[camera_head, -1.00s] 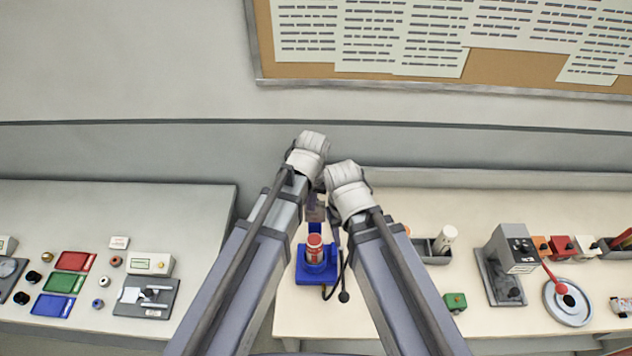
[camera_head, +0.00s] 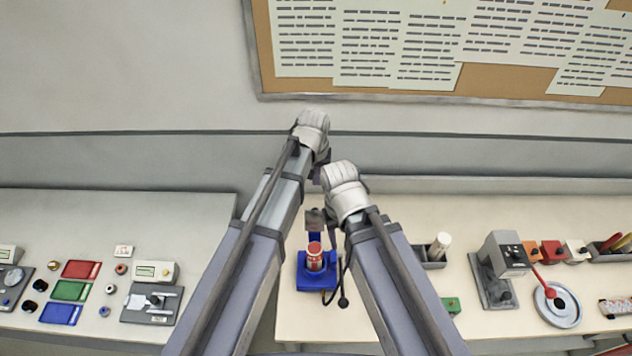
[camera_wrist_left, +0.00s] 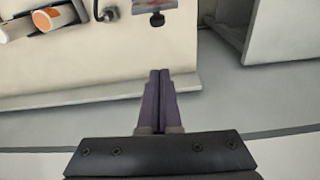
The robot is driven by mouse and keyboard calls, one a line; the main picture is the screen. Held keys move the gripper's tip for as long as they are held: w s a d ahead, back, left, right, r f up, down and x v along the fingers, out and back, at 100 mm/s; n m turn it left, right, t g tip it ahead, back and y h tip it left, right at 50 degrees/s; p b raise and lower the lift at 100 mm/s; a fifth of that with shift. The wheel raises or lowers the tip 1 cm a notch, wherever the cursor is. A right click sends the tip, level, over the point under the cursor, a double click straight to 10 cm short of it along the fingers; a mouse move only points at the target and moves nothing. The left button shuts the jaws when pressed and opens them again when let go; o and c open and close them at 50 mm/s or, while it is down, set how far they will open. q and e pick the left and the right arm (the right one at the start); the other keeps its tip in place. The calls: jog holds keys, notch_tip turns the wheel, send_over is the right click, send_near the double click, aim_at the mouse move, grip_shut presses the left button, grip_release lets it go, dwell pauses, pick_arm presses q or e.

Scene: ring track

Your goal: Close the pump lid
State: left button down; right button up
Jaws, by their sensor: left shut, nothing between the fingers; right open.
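A blue device (camera_head: 317,283), which I take for the pump, stands on the right bench between my arms with a red cylinder (camera_head: 315,257) on it. Behind the cylinder rises a grey-brown plate (camera_head: 315,219), possibly the raised lid; my arms partly hide this area. My left gripper (camera_wrist_left: 159,75) is shut and empty, pointing at the bench's back edge. At the top of the left wrist view, a partly cut-off greyish part with a black knob (camera_wrist_left: 157,19) lies apart from its fingertips. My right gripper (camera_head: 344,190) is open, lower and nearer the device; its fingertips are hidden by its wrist.
A black cable with a ball end (camera_head: 343,302) lies right of the blue device. Further right are a dark tray (camera_head: 432,262) with a white bottle, a green block (camera_head: 450,306) and a grey machine (camera_head: 505,255). A gap separates the left bench (camera_head: 200,212). A wall rises behind.

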aim_at(315, 217)
pick_arm(q)
notch_tip(315, 217, down, 9)
jog(key=w+b, duration=0.1)
jog(key=b, duration=0.7)
jog(key=s, duration=0.2)
jog(key=s+r+p, duration=0.1)
jog(key=s, duration=0.1)
jog(key=shift+r, duration=0.2)
jog(key=shift+w, duration=0.1)
